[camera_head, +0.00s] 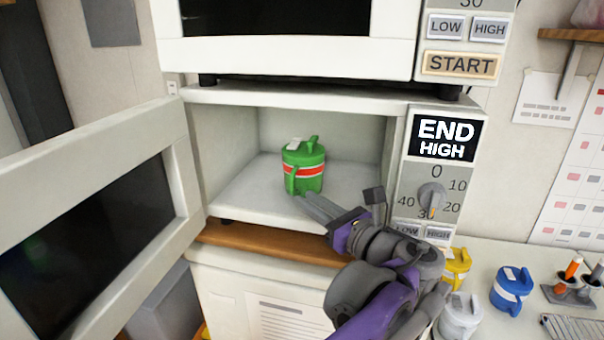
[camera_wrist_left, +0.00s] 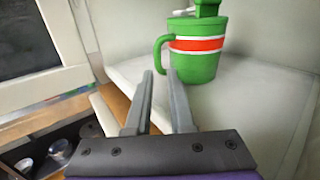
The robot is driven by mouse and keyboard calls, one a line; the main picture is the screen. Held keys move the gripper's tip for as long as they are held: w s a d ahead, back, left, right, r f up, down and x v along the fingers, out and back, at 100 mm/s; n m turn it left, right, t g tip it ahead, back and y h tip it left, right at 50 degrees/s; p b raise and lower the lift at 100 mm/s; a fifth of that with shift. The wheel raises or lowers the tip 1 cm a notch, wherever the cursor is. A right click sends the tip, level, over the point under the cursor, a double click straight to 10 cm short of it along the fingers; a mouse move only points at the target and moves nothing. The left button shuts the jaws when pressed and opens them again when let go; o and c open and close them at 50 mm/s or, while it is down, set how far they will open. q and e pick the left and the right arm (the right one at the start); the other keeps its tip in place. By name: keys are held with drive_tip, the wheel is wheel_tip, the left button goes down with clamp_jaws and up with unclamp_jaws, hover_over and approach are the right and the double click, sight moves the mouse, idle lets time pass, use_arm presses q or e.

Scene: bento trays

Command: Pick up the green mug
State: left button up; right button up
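The green mug (camera_head: 304,167) has a red and white band and a lid. It stands upright on the floor of the lower open microwave. In the left wrist view the mug (camera_wrist_left: 198,62) is upper right of centre, with its handle on its left side, just past my fingertips. My left gripper (camera_head: 309,201) reaches in from the front right, its fingertips close to the mug's lower front. In the left wrist view, my left gripper (camera_wrist_left: 160,72) shows its two fingers apart with nothing held between them. Whether a fingertip touches the handle is unclear. My right gripper is out of view.
The microwave door (camera_head: 183,178) hangs open on the left. The control panel (camera_head: 430,185) is on the right. Another microwave (camera_head: 290,55) sits above. Yellow (camera_head: 456,266), blue (camera_head: 512,290) and white (camera_head: 460,318) mugs stand on the right counter. The cavity around the green mug is clear.

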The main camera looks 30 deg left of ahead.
sight(294, 190)
use_arm(q)
drive_tip(key=x, duration=0.3)
drive_tip(key=p+x, duration=0.1)
drive_tip(key=x, duration=0.1)
drive_tip(key=shift+s+a+r, duration=0.1)
drive_tip(key=shift+s+r, duration=0.05)
drive_tip(key=shift+r, duration=0.1)
drive_tip(key=shift+w+a+f, duration=0.1)
drive_tip(key=shift+w+a, duration=0.1)
drive_tip(key=shift+a, duration=0.1)
drive_tip(key=shift+s, duration=0.1)
drive_tip(key=shift+c, duration=0.3)
clamp_jaws()
idle(0.6)
